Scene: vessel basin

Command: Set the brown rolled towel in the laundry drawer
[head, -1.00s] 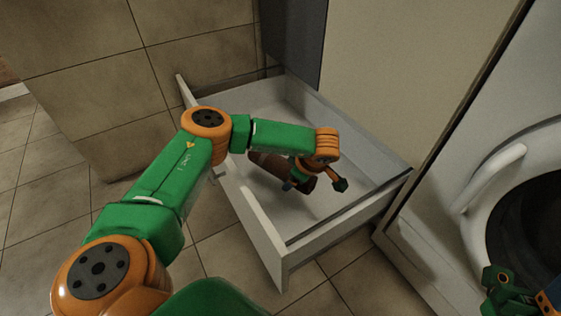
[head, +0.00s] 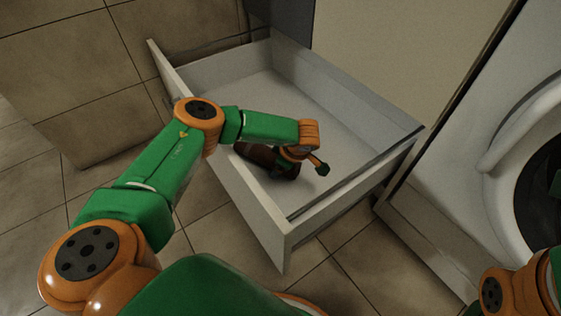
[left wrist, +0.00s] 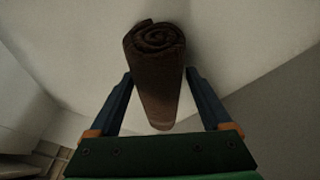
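The brown rolled towel (head: 257,155) is inside the open white laundry drawer (head: 258,215), near the drawer's left wall. My left gripper (head: 283,172) reaches over that wall into the drawer and is at the towel. In the left wrist view the towel (left wrist: 158,75) lies between the two blue fingers (left wrist: 160,80), its spiral end at the top, and the fingertips meet its sides. Whether the towel touches the drawer floor is hard to tell. My right gripper is not clearly seen; only part of my right arm shows at the lower right.
A white washing machine with a round door (head: 525,125) stands on the right. A pale cabinet panel (head: 400,55) rises behind the drawer. Most of the drawer floor (head: 335,125) is bare. Tiled floor (head: 215,245) lies in front and left.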

